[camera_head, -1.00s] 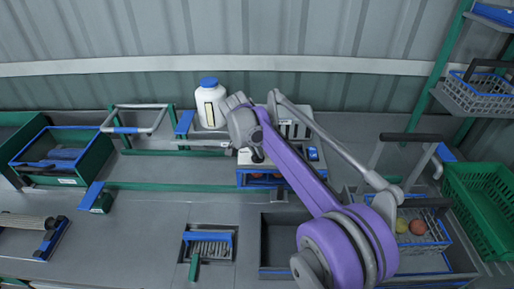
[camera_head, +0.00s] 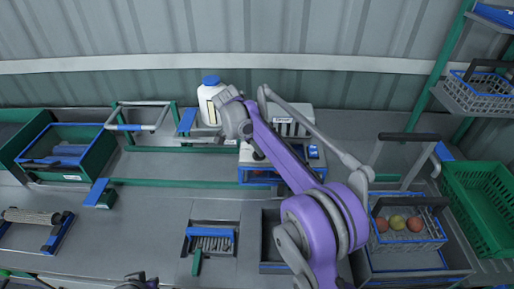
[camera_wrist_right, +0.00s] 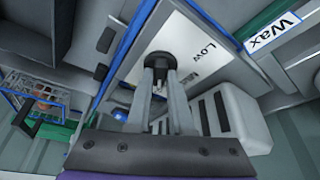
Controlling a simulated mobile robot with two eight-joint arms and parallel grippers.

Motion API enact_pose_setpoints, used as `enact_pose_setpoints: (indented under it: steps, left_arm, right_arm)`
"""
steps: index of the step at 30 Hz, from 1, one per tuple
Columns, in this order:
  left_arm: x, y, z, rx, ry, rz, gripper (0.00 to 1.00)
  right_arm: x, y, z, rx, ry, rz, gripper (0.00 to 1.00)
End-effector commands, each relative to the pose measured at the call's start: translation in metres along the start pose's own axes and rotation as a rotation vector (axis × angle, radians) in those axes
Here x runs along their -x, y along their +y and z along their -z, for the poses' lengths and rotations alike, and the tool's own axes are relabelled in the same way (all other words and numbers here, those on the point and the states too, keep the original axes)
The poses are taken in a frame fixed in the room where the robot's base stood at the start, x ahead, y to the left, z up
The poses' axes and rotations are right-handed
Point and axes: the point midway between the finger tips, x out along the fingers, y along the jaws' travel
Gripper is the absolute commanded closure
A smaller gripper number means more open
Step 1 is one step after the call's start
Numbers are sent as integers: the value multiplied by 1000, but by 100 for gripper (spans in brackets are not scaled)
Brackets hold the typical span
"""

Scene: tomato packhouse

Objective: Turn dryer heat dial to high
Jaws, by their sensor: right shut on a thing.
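The dryer (camera_head: 310,160), a white-and-grey unit with blue trim, stands at the back of the bench, partly covered by my right arm. Its black round heat dial (camera_wrist_right: 160,62) sits on a white panel in the right wrist view. The word "Low" shows beside the dial; a second label is partly hidden by a finger. My right gripper (camera_wrist_right: 160,75) is shut on the dial. In the head view the right gripper (camera_head: 254,150) is small and mostly hidden behind its own wrist. A dark tip of my left gripper (camera_head: 138,281) shows at the bottom edge, its jaws unclear.
A white bottle with a blue cap (camera_head: 211,102) stands left of the dryer, close to my right wrist. A wire basket of fruit (camera_head: 408,240) stands front right, beside a green crate (camera_head: 480,207). A "Wax" label (camera_wrist_right: 272,36) shows nearby.

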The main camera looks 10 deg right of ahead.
Motion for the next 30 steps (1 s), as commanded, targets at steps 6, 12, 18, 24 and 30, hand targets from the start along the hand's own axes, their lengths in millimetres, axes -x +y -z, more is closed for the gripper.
enact_pose_setpoints:
  steps: [6, 12, 18, 24, 30]
  left_arm:
    - [0, 0, 0, 0, 0, 0, 100]
    - [0, 0, 0, 0, 0, 0, 100]
    - [0, 0, 0, 0, 0, 0, 100]
    - [0, 0, 1, 0, 1, 0, 100]
    - [3, 0, 5, 0, 5, 0, 100]
  right_arm:
    - [0, 0, 0, -1, 0, 1, 100]
    - [0, 0, 0, -1, 0, 1, 53]
    - [0, 0, 0, 0, 0, 0, 50]
    - [6, 0, 0, 1, 0, 1, 50]
    - [42, -1, 0, 2, 0, 3, 50]
